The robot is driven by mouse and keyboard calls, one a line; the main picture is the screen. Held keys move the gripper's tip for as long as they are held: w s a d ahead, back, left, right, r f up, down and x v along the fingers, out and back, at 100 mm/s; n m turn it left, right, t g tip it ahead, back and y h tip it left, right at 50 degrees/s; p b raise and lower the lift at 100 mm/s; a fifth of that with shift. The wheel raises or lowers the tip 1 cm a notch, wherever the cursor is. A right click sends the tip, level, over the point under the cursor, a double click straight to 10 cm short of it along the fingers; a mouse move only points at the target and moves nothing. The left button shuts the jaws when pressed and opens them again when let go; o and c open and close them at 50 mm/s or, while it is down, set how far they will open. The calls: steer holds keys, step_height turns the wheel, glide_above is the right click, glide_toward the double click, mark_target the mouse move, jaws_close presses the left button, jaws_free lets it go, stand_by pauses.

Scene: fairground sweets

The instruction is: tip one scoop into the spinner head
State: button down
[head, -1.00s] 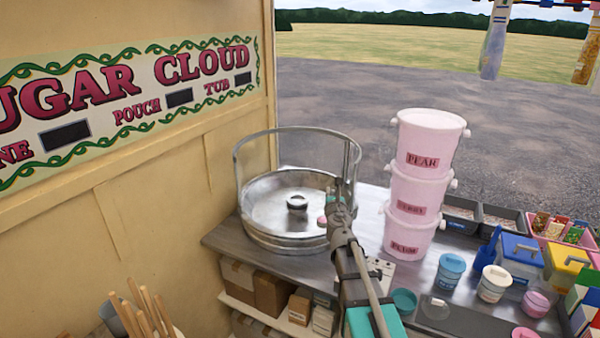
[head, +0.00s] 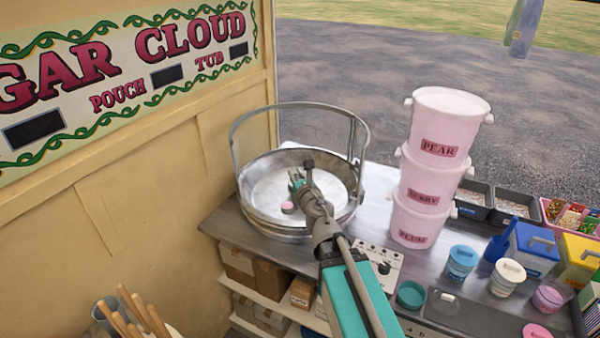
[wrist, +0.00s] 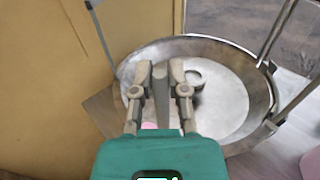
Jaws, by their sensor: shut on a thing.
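The spinner pan (head: 243,192) is a wide metal bowl with a raised hoop, at the left end of the counter. Its spinner head shows in the wrist view (wrist: 194,77) as a small dark-rimmed cylinder mid-pan, just right of my fingertips; in the head view my gripper mostly covers it. My gripper (head: 297,182) is over the pan, its fingers close together in the wrist view (wrist: 160,72). I cannot tell whether the scoop is tilted.
Three stacked pink tubs (head: 424,192) stand right of the pan. A control box (head: 381,262) sits in front, near my arm. Small lidded pots (head: 461,262) and topping trays (head: 514,206) fill the right side. The cream wall (head: 170,170) is close on the left.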

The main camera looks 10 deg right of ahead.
steer(key=shift+w+d, duration=0.15)
steer(key=shift+d, duration=0.1)
steer(key=w+d+f+b, duration=0.1)
steer(key=w+d, duration=0.3)
steer(key=w, duration=0.9)
steer(key=w+d+f+b, duration=0.1)
steer(key=w+d, duration=0.2)
steer(key=w, duration=0.9)
steer(key=s+a+f+n+b, duration=0.1)
steer(key=a+f+n+b, duration=0.3)
steer(key=a+n, duration=0.7)
steer(key=s+a+f+n+b, duration=0.1)
steer(key=a+f+n+b, duration=0.2)
steer(key=f+n+b, duration=0.4)
steer(key=shift+a+f+n, duration=0.35)
steer(key=shift+a+n, duration=0.05)
steer(key=shift+n, duration=0.6)
